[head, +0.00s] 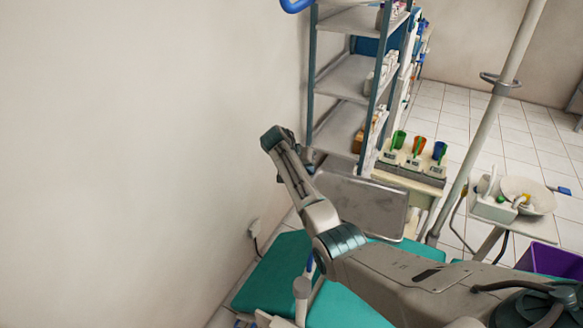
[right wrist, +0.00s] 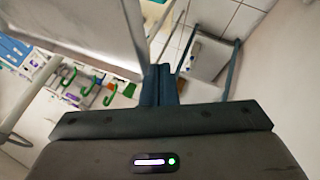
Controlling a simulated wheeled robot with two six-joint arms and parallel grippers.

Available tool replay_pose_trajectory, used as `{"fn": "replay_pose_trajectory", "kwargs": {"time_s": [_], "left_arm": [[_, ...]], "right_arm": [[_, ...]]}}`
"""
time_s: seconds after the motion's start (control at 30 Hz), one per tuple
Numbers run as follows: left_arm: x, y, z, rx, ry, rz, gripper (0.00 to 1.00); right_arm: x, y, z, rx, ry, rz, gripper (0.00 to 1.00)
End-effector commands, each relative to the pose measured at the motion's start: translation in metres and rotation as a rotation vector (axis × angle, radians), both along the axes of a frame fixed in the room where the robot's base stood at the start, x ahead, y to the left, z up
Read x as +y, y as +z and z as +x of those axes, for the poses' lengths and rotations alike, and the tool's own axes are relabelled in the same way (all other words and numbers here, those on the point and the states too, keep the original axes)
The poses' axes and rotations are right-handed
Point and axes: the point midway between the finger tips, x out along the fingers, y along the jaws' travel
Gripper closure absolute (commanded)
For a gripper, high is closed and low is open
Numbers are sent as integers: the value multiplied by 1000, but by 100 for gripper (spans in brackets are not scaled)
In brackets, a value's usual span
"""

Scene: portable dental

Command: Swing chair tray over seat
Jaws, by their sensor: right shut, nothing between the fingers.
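The chair tray (head: 362,205) is a flat grey metal panel with a raised rim, beside the teal dental chair (head: 272,278) in the head view. My right arm reaches across in front of it, hiding its left edge. In the right wrist view, my right gripper (right wrist: 160,84) is shut, with its fingers together and empty. A pale panel, seemingly the tray (right wrist: 85,28), fills the upper left there, with its edge near the fingertips; I cannot tell whether they touch. My left gripper is not in view.
A metal shelf rack (head: 345,78) stands behind the tray. A stand with coloured cups (head: 418,147) is to its right, then a pole (head: 495,100) and a white basin (head: 532,193). The blank wall (head: 120,150) is close on the left.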

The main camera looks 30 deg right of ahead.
Motion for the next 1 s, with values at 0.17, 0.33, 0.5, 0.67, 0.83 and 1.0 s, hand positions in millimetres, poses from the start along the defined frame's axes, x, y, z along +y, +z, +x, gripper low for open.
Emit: {"fn": "replay_pose_trajectory", "kwargs": {"time_s": [0.17,0.33,0.5,0.67,0.83,1.0], "left_arm": [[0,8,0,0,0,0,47],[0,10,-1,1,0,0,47],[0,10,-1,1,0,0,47],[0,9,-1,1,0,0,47],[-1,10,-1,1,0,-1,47],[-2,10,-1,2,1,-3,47]], "right_arm": [[-24,1,-16,1,-71,-1,100],[-33,0,-23,2,-104,0,100],[-36,-1,-25,3,-112,-2,100],[-37,-2,-26,5,-113,-3,100],[-37,-2,-26,7,-114,-4,100],[-40,-2,-25,7,-115,-5,100]]}}
